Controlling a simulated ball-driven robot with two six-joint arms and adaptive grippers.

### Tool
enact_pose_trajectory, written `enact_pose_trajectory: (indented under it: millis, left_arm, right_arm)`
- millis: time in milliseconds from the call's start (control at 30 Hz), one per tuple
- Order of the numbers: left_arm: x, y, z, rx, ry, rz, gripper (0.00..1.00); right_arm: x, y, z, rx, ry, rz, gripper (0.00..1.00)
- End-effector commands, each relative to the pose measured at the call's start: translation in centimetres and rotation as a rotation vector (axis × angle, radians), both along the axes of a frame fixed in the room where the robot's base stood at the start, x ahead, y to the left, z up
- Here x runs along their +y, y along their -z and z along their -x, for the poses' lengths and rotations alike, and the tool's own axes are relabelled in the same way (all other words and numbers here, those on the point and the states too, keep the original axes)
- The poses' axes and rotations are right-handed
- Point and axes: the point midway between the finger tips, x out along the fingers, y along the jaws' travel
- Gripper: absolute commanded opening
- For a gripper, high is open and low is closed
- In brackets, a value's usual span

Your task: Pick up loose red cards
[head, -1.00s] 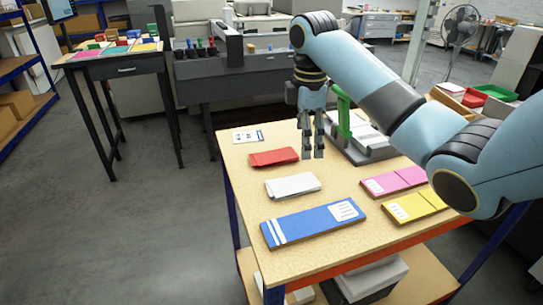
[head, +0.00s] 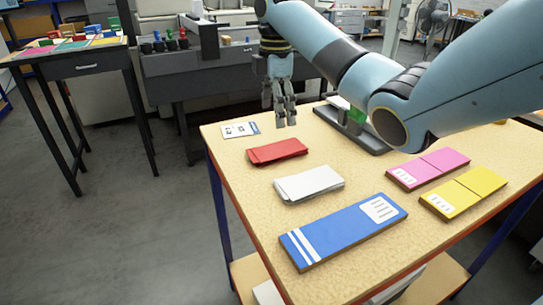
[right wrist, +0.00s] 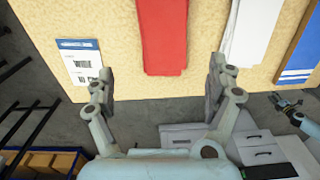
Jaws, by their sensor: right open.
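The red cards (head: 277,151) lie as a small, slightly fanned stack near the table's left edge, between the label card and the white cards. They also show in the right wrist view (right wrist: 162,35), running up out of the frame. My right gripper (head: 286,115) hangs above the table, just beyond the red cards, open and empty. In the right wrist view its spread fingers (right wrist: 160,80) stand either side of the red stack's near end, apart from it. My left gripper (right wrist: 288,101) shows small at the right of the right wrist view; its jaws are too small to judge.
The wooden table (head: 350,240) also bears a label card (head: 240,130), white cards (head: 309,184), a blue card (head: 343,230), a pink one (head: 428,168) and a yellow one (head: 463,192). A grey device (head: 352,130) stands behind. A side table (head: 85,62) stands at far left.

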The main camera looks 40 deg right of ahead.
Motion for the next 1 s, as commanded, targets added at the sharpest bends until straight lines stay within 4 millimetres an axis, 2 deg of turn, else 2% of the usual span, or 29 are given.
enact_pose_trajectory:
  millis: [100,233,367,667,967,1000]
  left_arm:
    - [0.0,-0.2,-0.9,-0.014,0.001,0.000,0.40]
    - [0.0,-0.3,-1.6,-0.025,0.002,0.000,0.40]
    - [0.0,-0.4,-1.6,-0.026,0.002,0.000,0.40]
    - [0.0,-0.8,-1.5,-0.023,0.002,0.000,0.40]
    - [0.0,-0.8,-1.3,-0.021,0.002,0.000,0.40]
    - [0.0,-0.8,-1.3,-0.021,0.002,0.000,0.40]
  right_arm:
    - [0.1,2.1,0.1,0.004,0.001,-0.001,0.88]
    - [0.0,3.8,0.1,0.002,0.001,-0.001,0.88]
    - [0.0,4.8,0.1,0.002,0.001,0.000,0.88]
    - [-0.1,9.1,0.3,0.003,0.001,-0.001,0.88]
    - [-0.2,9.7,0.3,0.000,0.000,0.001,0.88]
    - [-0.2,9.7,0.3,0.000,0.000,0.001,0.85]
